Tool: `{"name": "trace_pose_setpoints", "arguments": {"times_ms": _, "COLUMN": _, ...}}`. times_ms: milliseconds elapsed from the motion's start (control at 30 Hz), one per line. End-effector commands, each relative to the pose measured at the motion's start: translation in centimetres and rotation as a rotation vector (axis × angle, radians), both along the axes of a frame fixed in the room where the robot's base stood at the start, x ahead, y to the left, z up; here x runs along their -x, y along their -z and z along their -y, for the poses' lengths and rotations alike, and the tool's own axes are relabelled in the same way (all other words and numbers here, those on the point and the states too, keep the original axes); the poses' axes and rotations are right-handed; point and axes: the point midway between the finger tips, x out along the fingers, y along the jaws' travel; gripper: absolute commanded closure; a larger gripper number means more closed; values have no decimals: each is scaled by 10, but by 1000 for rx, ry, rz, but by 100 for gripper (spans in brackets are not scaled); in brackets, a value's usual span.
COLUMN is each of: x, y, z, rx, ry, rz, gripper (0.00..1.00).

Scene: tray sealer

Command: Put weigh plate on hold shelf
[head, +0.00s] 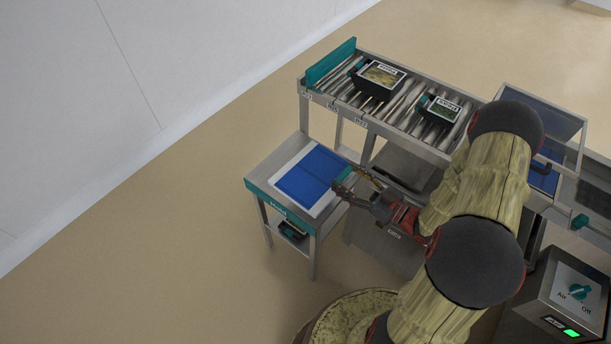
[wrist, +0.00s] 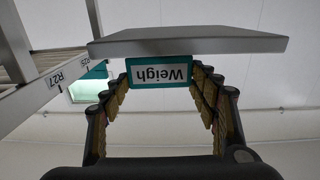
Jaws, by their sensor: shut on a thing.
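My gripper (head: 352,190) is shut on the teal tab of the weigh plate, at the right side of the hold shelf. In the wrist view the plate (wrist: 190,42) is a flat grey slab beyond the fingers, and its "Weigh" label (wrist: 159,74) is upside down between them. In the head view a blue panel (head: 305,178), apparently the plate's top, lies over the pale surface of the hold shelf (head: 262,188), which has a teal "Hold" front. I cannot tell whether the plate touches the shelf or hovers just above it.
A roller rack (head: 408,105) with a teal end stop stands behind the shelf and carries two black labelled trays (head: 378,77) (head: 439,110). A machine with a clear lid (head: 540,115) is at right. A control box (head: 570,295) with a green light is at lower right. Floor left of the shelf is clear.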

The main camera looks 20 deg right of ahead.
Motion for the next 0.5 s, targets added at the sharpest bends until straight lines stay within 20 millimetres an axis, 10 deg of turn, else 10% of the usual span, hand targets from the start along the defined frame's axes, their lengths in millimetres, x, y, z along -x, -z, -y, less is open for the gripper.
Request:
{"name": "trace_pose_setpoints", "arguments": {"times_ms": 200, "x": 4, "y": 8, "z": 4, "rx": 1, "ry": -35, "rz": 2, "gripper": 73}}
{"name": "trace_pose_setpoints", "arguments": {"times_ms": 500, "x": -60, "y": 39, "z": 4, "rx": 3, "ry": -38, "rz": 2, "gripper": 73}}
